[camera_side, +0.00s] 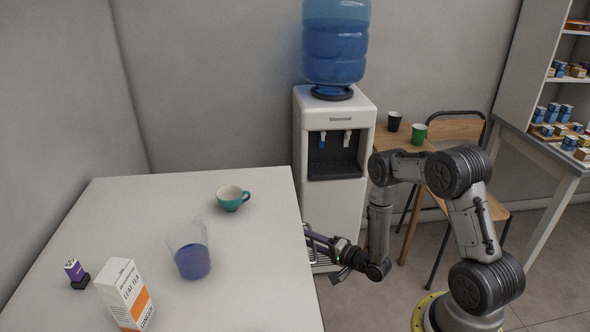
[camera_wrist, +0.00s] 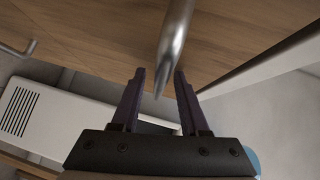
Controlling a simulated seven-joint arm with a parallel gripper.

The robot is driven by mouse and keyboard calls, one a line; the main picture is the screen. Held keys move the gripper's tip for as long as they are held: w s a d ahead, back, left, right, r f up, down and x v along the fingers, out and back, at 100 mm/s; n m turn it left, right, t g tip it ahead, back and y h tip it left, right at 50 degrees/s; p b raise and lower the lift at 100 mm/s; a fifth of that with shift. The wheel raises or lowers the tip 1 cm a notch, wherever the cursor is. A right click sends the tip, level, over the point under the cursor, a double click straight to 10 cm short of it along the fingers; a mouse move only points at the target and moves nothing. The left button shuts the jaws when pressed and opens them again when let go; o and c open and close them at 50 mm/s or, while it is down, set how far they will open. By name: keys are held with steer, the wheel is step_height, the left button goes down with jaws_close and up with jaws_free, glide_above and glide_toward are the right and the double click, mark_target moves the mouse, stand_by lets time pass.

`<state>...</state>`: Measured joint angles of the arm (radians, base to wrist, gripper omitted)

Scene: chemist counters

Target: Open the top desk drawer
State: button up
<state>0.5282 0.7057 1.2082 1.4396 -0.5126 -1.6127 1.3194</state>
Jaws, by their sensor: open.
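The white desk top (camera_side: 250,290) fills the lower left of the side view; its drawer fronts are hidden there. In the wrist view a brown wooden front (camera_wrist: 90,35) carries a metal bar handle (camera_wrist: 174,45). My gripper (camera_wrist: 160,75) is open, with its two dark fingers on either side of the handle's near end. I cannot tell whether either finger touches the bar. In the side view my gripper (camera_side: 310,238) is at the desk's right edge, below the top surface. A second metal handle (camera_wrist: 18,48) shows at the wrist view's left edge.
On the desk are a teal cup (camera_side: 232,198), a glass of blue liquid (camera_side: 190,255), a tea box (camera_side: 127,297) and a small purple item (camera_side: 75,271). A water dispenser (camera_side: 333,110) stands just behind the desk's right side. A chair (camera_side: 455,130) is farther right.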

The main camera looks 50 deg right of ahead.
steer(key=s+r, duration=0.2)
steer(key=s, duration=1.2)
steer(key=w+a+r+n+y, duration=0.2)
steer(key=w+r+n, duration=0.3)
steer(key=w+r, duration=0.3)
steer(key=w+a+r+n+y, duration=0.1)
steer(key=w+r+n, duration=0.5)
steer(key=r, duration=0.9)
steer(key=shift+w+a+r+t+y, duration=0.35)
steer(key=shift+w+y, duration=0.35)
steer(key=shift+w, duration=0.8)
